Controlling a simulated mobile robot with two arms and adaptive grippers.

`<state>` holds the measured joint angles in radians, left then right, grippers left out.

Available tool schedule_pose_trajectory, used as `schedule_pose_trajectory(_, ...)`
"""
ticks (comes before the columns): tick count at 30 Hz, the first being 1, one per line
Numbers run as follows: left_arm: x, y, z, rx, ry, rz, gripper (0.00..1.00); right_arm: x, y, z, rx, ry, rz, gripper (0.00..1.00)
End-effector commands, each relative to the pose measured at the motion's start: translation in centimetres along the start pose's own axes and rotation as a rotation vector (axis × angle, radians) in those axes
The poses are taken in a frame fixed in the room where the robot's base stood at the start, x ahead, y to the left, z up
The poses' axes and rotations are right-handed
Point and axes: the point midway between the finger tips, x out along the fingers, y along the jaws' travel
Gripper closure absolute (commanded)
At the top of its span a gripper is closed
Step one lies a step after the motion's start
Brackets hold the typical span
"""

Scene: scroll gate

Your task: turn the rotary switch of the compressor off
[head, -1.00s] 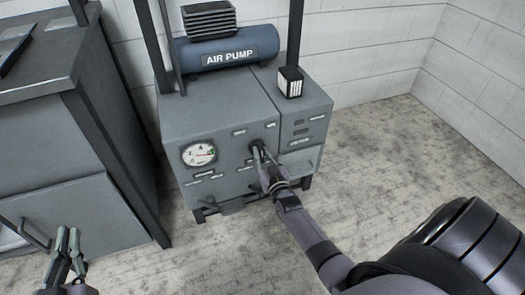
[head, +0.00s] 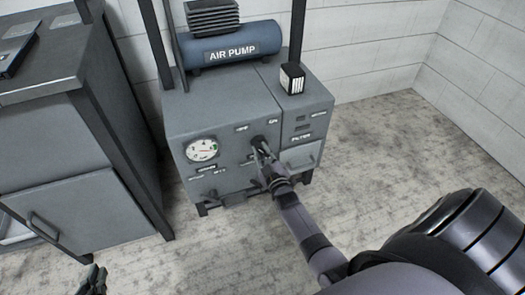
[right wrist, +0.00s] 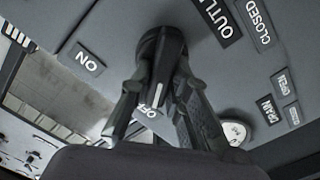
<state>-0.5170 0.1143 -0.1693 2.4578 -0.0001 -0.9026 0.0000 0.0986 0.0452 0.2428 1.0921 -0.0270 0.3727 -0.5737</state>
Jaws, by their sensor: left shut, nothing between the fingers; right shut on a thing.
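The compressor, a grey cabinet (head: 225,119) with a blue tank marked AIR PUMP (head: 230,48) on top, stands ahead of me in the head view. Its black rotary switch (right wrist: 162,48) is on the front panel. My right gripper (head: 262,151) is shut on the switch, with one finger on each side of its handle in the right wrist view. The ON label (right wrist: 88,61) is left of the switch, and the OFF label (right wrist: 149,111) shows between the fingers. The handle appears to point toward OFF. My left gripper (head: 95,276) is shut and empty at the lower left edge.
A round gauge (head: 201,150) is left of the switch. A small black-and-white box (head: 291,79) sits on the cabinet top. A grey cabinet (head: 75,215) with a handle stands at the left. In the right wrist view, a DRAIN label (right wrist: 269,109) is at the right. Floor is clear at right.

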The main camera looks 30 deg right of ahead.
Motion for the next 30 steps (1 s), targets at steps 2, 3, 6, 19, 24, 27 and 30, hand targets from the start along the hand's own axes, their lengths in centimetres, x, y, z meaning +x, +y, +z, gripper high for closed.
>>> schedule_pose_trajectory(2,-0.01,-0.01,0.07,0.000,-0.003,0.000,1.00,-0.03,-0.07,0.04,-0.008,-0.001,-0.002,1.00)
schedule_pose_trajectory(3,-0.01,-0.02,0.08,0.000,-0.004,0.000,1.00,-0.03,-0.07,0.04,-0.009,-0.001,-0.002,1.00)
schedule_pose_trajectory(6,-0.01,-0.02,0.10,0.000,-0.004,0.000,1.00,-0.03,-0.07,0.05,-0.010,-0.001,-0.002,1.00)
schedule_pose_trajectory(19,0.00,-0.01,0.09,0.000,-0.004,0.000,1.00,-0.02,-0.04,0.04,-0.008,0.000,-0.001,0.67)
schedule_pose_trajectory(24,0.00,0.00,0.06,0.000,-0.003,0.000,1.00,-0.01,-0.02,0.03,-0.007,0.000,-0.001,0.63)
schedule_pose_trajectory(27,0.00,0.00,0.06,0.000,-0.002,0.000,1.00,-0.01,-0.01,0.02,-0.007,0.000,-0.001,0.63)
schedule_pose_trajectory(30,-0.06,-0.04,-0.02,0.001,0.000,0.000,1.00,-0.15,-0.03,0.04,-0.007,0.000,-0.001,0.63)
